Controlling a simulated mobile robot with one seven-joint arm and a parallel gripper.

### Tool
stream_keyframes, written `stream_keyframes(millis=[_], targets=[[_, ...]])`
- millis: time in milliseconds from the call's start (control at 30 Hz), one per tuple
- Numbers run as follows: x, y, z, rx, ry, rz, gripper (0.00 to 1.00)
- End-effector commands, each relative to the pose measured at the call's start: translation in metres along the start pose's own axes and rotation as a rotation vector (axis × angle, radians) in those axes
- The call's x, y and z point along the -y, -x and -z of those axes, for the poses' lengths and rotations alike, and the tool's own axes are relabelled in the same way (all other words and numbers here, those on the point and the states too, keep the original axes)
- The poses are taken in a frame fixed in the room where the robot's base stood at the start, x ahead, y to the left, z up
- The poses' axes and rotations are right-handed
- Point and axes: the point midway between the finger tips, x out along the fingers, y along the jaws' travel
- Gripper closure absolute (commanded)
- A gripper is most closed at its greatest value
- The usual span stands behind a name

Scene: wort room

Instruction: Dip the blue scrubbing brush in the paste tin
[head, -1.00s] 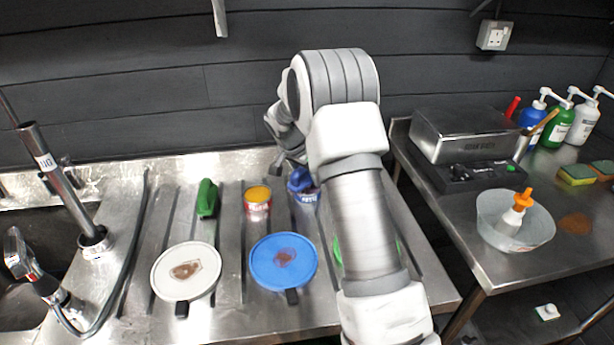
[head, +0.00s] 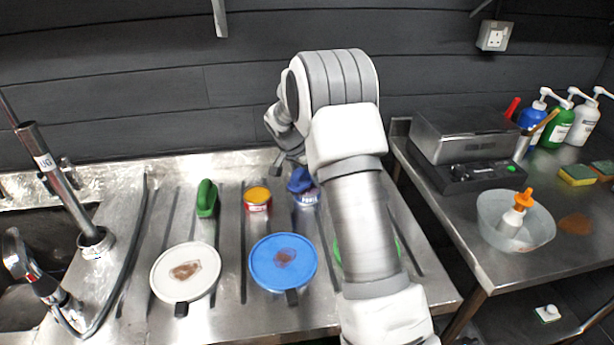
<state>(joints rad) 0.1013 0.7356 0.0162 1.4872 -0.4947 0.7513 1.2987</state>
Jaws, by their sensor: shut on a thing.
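The blue scrubbing brush (head: 299,180) is at the back of the steel drainer, just above and partly over a tin with a blue and white label (head: 307,198). I cannot tell whether its bristles touch what is in this tin. My gripper (head: 291,164) is at the brush, shut on it, and mostly hidden behind my arm. A second tin (head: 257,201), red and yellow with an orange-yellow top, stands just to the left. Which of the two is the paste tin I cannot read for sure.
A white round lid (head: 201,258) and a blue one (head: 262,247), both with brown stains, lie in front. A green item is partly hidden by my arm. A sink tap (head: 25,265) is at left, a bowl (head: 484,226) at right.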

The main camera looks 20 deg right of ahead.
Motion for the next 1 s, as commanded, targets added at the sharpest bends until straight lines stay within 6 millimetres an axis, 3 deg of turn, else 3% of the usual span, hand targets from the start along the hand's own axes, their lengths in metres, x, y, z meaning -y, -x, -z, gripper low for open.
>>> stream_keyframes(millis=[167, 1000], targets=[[-0.001, 0.004, 0.001, 0.003, 0.0, -0.004, 0.78], [0.0, 0.065, 0.027, 0.0, 0.0, 0.0, 0.78]])
